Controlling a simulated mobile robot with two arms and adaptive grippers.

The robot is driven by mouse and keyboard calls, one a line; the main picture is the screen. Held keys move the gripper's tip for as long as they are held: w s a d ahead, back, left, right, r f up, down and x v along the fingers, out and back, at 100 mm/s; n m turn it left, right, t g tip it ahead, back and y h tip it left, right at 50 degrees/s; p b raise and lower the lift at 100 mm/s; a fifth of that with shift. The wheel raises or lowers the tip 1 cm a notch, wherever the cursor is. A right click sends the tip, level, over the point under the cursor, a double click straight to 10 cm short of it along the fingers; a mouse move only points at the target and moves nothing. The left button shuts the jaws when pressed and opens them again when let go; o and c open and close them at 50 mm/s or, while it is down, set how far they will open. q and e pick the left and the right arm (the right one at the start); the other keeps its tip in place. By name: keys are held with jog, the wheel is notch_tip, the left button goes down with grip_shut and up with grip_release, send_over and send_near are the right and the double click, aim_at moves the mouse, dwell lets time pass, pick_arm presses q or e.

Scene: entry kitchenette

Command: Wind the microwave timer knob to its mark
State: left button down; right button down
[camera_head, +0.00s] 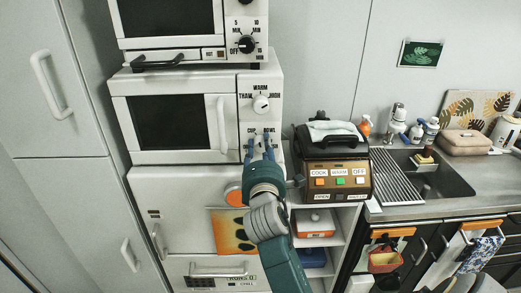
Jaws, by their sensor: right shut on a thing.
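The white microwave (177,93) sits in the middle of the stack, its dark-windowed door shut. On its control panel, the upper white knob (261,103) has the words THAW, WARM and HIGH around it. Below, the marks CUP and BOWL show partly around a lower dial. My right gripper (258,146) is at this lower dial, its blue fingers shut on the knob there. My left gripper is not in view.
An oven with a black knob (246,44) stands above the microwave. A brown cooker (334,163) with coloured buttons stands close on the right of my gripper. Beyond are a drying rack (395,176) and sink. Open shelves lie below the cooker.

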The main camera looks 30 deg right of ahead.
jog(key=m, duration=0.2)
jog(key=f+m, duration=0.1)
jog(key=m, duration=0.2)
jog(key=shift+f+b, duration=0.15)
jog(key=shift+b, duration=0.15)
jog(key=shift+m, duration=1.1)
jog(key=shift+a+m, duration=0.15)
jog(key=shift+m, duration=0.45)
jog(key=c, duration=1.2)
grip_release()
jog(key=shift+r, duration=0.25)
jog(key=shift+d+r, duration=0.15)
jog(key=shift+d, duration=0.2)
